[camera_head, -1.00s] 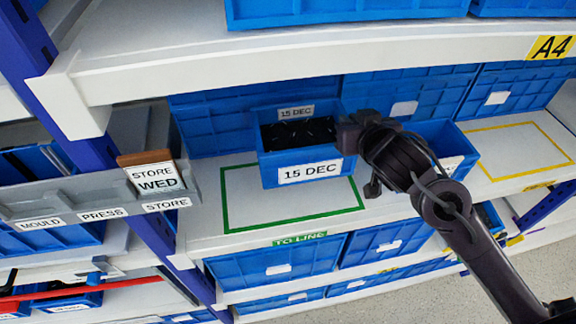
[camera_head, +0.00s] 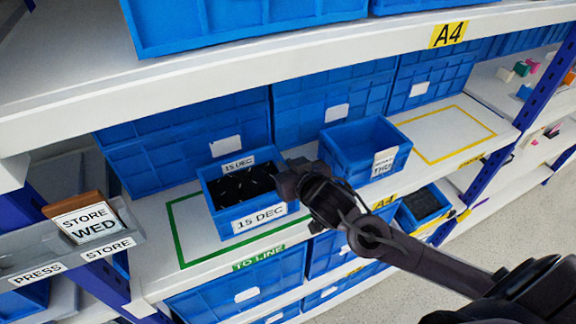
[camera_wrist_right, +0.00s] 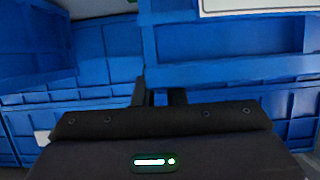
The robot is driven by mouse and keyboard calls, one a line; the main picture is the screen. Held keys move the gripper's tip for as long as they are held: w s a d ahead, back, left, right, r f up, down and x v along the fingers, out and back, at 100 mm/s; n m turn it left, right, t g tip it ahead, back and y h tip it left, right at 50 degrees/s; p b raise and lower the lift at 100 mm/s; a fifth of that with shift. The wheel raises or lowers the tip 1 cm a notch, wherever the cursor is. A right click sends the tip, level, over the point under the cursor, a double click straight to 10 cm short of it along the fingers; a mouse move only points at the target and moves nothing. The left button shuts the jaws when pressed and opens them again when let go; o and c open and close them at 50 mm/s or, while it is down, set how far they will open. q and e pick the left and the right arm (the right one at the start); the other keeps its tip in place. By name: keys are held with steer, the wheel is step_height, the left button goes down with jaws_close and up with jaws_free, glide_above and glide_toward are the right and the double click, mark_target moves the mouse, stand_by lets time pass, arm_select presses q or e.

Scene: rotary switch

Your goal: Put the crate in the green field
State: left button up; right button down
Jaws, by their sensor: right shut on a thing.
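The blue crate (camera_head: 228,219) labelled 15 DEC holds dark contents. In the head view it is upright, over the green-outlined field (camera_head: 195,248) on the middle shelf, whose front edge reads TO LINE. The field's left and front lines show; the crate hides much of the rest. I cannot tell whether the crate's base touches the shelf. My right gripper (camera_head: 287,182) is shut on the crate's right side. In the right wrist view its dark fingers (camera_wrist_right: 160,92) meet a blue wall. My left gripper is not in view.
Another blue crate (camera_head: 352,158) with a label stands to the right on the same shelf, beside an empty yellow-outlined field (camera_head: 445,135). Large blue bins (camera_head: 165,150) line the back. The upper shelf (camera_head: 200,75) hangs above. A grey rail (camera_head: 40,245) with a STORE WED card is at left.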

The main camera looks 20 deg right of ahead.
steer(key=c, duration=1.8)
jaws_free()
steer(key=o, duration=0.3)
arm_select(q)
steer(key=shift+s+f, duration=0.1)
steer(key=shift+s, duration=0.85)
arm_select(e)
steer(key=shift+s, duration=0.1)
